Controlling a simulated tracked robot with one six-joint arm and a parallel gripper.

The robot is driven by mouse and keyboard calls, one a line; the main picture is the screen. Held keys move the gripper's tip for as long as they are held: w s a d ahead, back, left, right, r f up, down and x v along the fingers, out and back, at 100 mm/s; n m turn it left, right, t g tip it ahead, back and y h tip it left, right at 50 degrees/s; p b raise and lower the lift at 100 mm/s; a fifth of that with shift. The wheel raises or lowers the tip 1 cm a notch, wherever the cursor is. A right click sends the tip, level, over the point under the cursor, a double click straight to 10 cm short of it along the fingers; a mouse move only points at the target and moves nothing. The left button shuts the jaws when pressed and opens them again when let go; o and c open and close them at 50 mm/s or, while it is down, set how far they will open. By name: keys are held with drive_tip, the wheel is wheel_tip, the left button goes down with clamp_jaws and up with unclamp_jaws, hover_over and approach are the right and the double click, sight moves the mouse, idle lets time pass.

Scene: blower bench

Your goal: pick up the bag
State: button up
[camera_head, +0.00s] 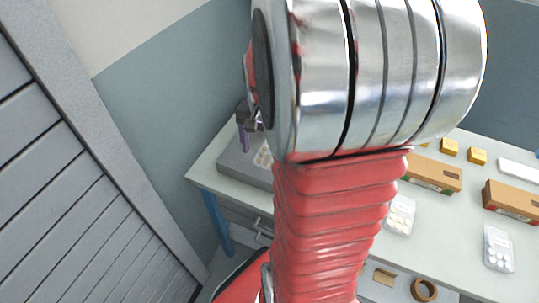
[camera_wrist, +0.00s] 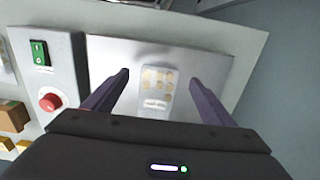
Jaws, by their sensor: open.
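A small clear bag (camera_wrist: 156,90) with several tan round pieces and a white label lies on a flat grey plate (camera_wrist: 215,65) in the wrist view. My gripper (camera_wrist: 159,77) is open, its two purple fingers on either side of the bag in the picture and apart from it. In the head view the gripper (camera_head: 246,128) hangs over the left end of the bench, and the bag (camera_head: 263,156) is partly hidden behind my arm. Two other clear bags, with white pieces, lie further right: a nearer one (camera_head: 400,214) and another (camera_head: 497,248).
A control box with a green switch (camera_wrist: 40,53) and a red button (camera_wrist: 50,102) stands left of the plate. Brown cartons (camera_head: 433,173) and yellow blocks (camera_head: 477,156) are on the bench's right side. A tape roll (camera_head: 424,290) lies lower down. A grey slatted shutter (camera_head: 70,200) is at left.

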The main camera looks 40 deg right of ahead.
sight(264, 159)
drive_tip(key=shift+f, duration=1.95)
drive_tip(key=shift+c, duration=0.4)
drive_tip(key=c, duration=1.2)
wheel_tip(264, 159, up, 10)
